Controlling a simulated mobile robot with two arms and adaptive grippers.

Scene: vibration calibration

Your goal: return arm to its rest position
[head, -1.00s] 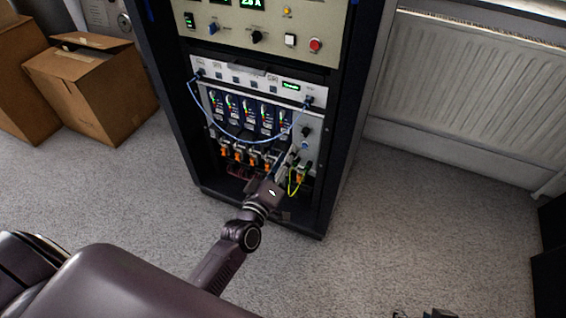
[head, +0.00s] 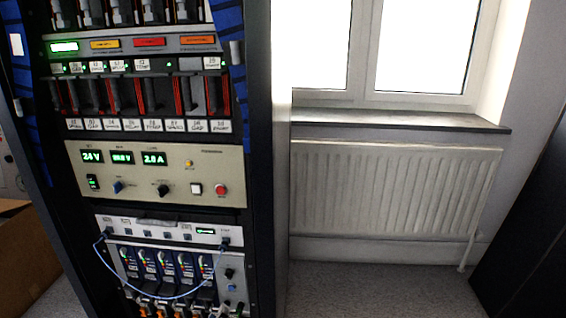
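Neither of my grippers nor my arms shows in the head view now. The equipment rack (head: 262,150) stands upright on the left half of the view. Its beige power supply panel (head: 130,195) shows green readouts, among them 24 V and 2.8 A, with knobs and a red button (head: 221,190). Below it is a light panel (head: 150,229) with a blue cable (head: 112,270) looping from its left end to its right end. Blue modules (head: 168,264) sit under that. The bottom of the rack is cut off.
A cardboard box (head: 30,262) stands left of the rack. A white radiator (head: 395,190) is under a window sill (head: 400,122) at the back right. A dark cabinet (head: 525,235) stands at the right edge. Grey carpet (head: 380,293) between rack and cabinet looks clear.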

